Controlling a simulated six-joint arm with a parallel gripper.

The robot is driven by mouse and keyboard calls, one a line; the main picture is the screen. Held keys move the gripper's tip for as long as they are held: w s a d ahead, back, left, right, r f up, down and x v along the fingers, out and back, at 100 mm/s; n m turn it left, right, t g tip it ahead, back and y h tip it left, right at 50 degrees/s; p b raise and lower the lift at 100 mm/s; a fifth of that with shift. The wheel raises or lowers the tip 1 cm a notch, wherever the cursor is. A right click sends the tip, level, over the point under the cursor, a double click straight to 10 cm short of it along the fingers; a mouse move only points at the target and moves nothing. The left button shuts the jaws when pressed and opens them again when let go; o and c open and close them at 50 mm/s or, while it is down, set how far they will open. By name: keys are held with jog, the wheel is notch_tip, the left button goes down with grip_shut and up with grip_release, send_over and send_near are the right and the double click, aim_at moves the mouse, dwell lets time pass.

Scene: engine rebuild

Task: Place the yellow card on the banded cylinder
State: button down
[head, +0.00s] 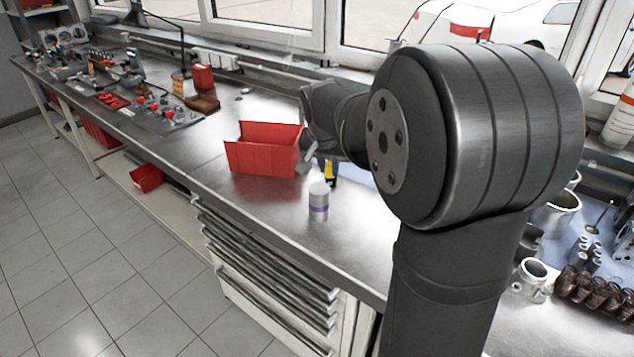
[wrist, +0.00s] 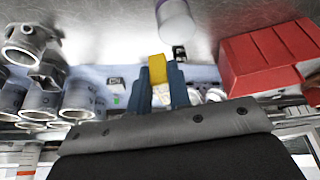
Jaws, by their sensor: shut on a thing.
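The yellow card (wrist: 157,68) is held between the two blue fingers of my gripper (wrist: 160,82) in the wrist view. A bit of yellow (head: 329,168) also shows at the gripper in the head view, partly behind my arm. The banded cylinder (head: 318,203) is pale grey with a purple band and stands upright on the steel bench. It also shows at the top of the wrist view (wrist: 176,22). In the head view, my gripper is just behind and slightly right of the cylinder. The card is apart from the cylinder in the wrist view.
A red bin (head: 262,158) stands left of my gripper on the bench (head: 262,205). Metal engine parts (wrist: 35,95) and a blue mat (head: 600,218) lie on the other side. The bench in front of the cylinder is clear up to its edge.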

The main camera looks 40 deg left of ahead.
jog(key=a+f, duration=0.1)
jog(key=s+a, duration=0.1)
jog(key=a, duration=0.1)
jog(key=shift+f, duration=2.4)
jog(key=shift+f, duration=0.1)
jog(key=c, duration=1.3)
grip_release()
jog(key=shift+f, duration=0.1)
jog(key=shift+c, duration=0.2)
jog(key=shift+r, duration=0.45)
jog(key=v, duration=1.1)
jog(key=shift+r, duration=0.25)
